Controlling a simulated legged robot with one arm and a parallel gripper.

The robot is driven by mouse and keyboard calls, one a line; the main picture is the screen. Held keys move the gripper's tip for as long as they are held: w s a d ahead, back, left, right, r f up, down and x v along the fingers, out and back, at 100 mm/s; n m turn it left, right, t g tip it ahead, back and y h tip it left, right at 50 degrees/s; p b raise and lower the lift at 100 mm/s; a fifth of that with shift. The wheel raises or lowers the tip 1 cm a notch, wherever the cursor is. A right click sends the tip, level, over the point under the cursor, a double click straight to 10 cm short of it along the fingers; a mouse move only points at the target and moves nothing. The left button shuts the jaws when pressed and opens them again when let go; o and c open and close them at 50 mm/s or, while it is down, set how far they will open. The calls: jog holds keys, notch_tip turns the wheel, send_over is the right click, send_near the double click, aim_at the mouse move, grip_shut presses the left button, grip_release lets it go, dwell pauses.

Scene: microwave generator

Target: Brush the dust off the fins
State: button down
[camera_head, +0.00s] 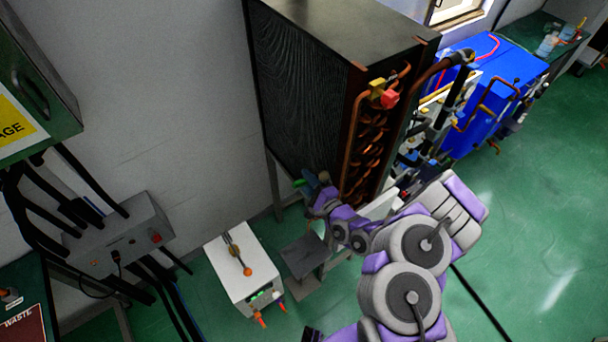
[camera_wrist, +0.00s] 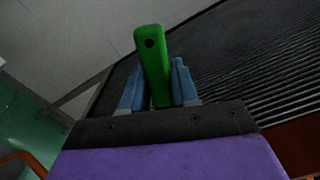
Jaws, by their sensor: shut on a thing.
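The dark finned face (camera_head: 300,105) of the tall black unit fills the middle of the head view. Its surface shows fine wavy grey lines. In the wrist view the ribbed fins (camera_wrist: 250,65) stretch across the right side. My gripper (camera_head: 314,188) is at the lower edge of the finned face in the head view. In the wrist view my gripper (camera_wrist: 158,85) has its two blue fingers shut on a green handle (camera_wrist: 152,60) with a dark hole in its end. The handle (camera_head: 299,183) is small in the head view. Its bristles are hidden, and contact with the fins cannot be told.
Copper pipes and a red-and-yellow valve (camera_head: 384,94) line the unit's right side. A white box (camera_head: 243,270) with a tool on top and a grey stool (camera_head: 305,256) stand below. A blue machine (camera_head: 492,92) stands at the right. Green floor is open at far right.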

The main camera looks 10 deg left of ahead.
jog(key=shift+r+p, duration=0.6)
jog(key=shift+r, duration=0.2)
jog(key=b+x, duration=0.9)
jog(key=x, duration=0.2)
jog(key=shift+w, duration=0.15)
jog(key=shift+d, duration=0.1)
dwell(0.3)
jog(key=s+a+p, duration=0.3)
jog(key=s+a, duration=0.1)
jog(key=shift+s, duration=0.3)
